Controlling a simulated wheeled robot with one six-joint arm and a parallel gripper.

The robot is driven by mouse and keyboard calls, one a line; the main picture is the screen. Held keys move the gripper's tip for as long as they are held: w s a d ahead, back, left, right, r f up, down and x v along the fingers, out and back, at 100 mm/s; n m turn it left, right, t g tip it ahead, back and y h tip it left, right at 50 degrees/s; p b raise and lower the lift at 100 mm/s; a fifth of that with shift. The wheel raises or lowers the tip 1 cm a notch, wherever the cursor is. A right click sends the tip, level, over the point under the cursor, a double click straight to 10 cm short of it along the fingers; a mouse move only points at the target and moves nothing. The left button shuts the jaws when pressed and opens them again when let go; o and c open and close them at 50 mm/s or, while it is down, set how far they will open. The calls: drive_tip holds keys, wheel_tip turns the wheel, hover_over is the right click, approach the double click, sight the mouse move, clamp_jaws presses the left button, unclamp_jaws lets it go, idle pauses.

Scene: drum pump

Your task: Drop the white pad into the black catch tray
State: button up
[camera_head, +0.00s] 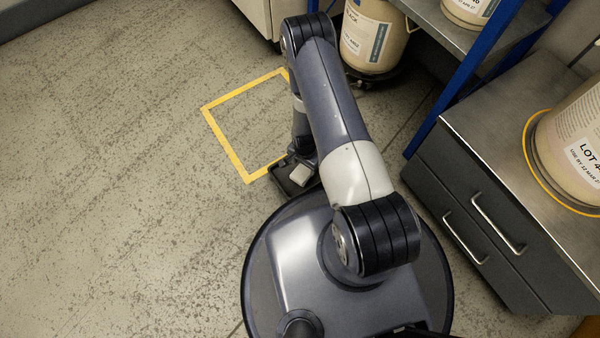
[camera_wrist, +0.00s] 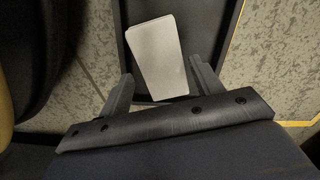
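The white pad (camera_wrist: 155,55) shows in the wrist view over the black catch tray (camera_wrist: 202,20), within the tray's outline. It appears to lie in the tray, though its contact with the tray floor is hard to make out. My gripper (camera_wrist: 160,78) is open, with one finger on each side of the pad's near end and dark gaps beside it. In the head view the pad (camera_head: 299,174) shows pale against the dark tray (camera_head: 284,184), just in front of my base. My gripper (camera_head: 303,155) is partly hidden there by my arm.
A yellow floor outline (camera_head: 225,135) lies beyond the tray. A grey drawer cabinet (camera_head: 470,215) stands at the right, with a labelled drum (camera_head: 572,150) on top. A blue-framed rack (camera_head: 450,85) and another drum (camera_head: 372,38) stand behind. The floor at left is clear.

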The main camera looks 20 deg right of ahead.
drive_tip(key=o, duration=0.3)
drive_tip(key=shift+o, duration=0.2)
wheel_tip(320, 180, up, 11)
drive_tip(key=p, duration=0.4)
drive_tip(key=shift+f, duration=0.2)
wheel_tip(320, 180, down, 11)
drive_tip(key=b, duration=0.4)
wheel_tip(320, 180, up, 6)
drive_tip(key=p, duration=0.2)
drive_tip(key=shift+f+p, duration=0.25)
drive_tip(key=shift+p, duration=0.15)
drive_tip(key=shift+r, duration=0.2)
